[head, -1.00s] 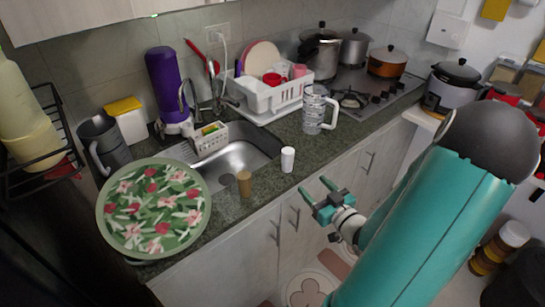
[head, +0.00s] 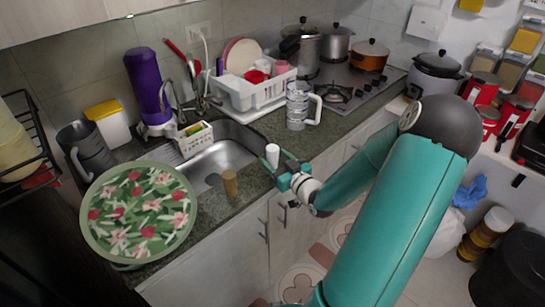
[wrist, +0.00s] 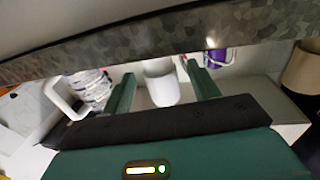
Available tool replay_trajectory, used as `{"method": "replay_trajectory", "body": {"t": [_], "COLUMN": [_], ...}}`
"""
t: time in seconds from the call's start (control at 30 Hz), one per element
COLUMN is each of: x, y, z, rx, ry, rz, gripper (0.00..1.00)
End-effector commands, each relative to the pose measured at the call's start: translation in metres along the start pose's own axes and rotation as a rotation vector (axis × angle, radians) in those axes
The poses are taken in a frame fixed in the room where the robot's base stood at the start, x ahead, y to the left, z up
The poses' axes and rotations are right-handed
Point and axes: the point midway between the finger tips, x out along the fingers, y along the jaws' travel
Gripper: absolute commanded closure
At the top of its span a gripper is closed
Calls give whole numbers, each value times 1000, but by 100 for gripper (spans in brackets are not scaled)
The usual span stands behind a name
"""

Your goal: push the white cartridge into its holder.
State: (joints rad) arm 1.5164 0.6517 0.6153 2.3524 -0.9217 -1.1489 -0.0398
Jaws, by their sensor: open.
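The white cartridge (head: 272,155) is a small white cylinder standing upright on the counter near its front edge, right of the sink. My gripper (head: 279,163) is open, with its green fingers reaching toward the cartridge. In the wrist view the white cartridge (wrist: 160,88) shows between the two spread fingers, with gaps on both sides; I cannot tell if either touches it. The holder cannot be made out for certain; a wall rack of spice containers (head: 525,40) is at the upper right.
A brown cylinder (head: 230,183) stands on the counter left of the cartridge. The sink (head: 215,160) lies behind. A floral tray (head: 140,215) covers the left counter.

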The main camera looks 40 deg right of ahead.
Motion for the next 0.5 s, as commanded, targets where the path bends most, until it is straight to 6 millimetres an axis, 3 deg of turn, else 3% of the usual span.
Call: {"method": "replay_trajectory", "body": {"t": [0.13, 0.37, 0.5], "x": [18, 20, 20], "y": [-1, -1, -1], "z": [0, 0, 0], "rx": [1, 0, 0], "ry": [0, 0, 0], "rz": [-2, -2, -1], "gripper": [40, 40, 64]}}
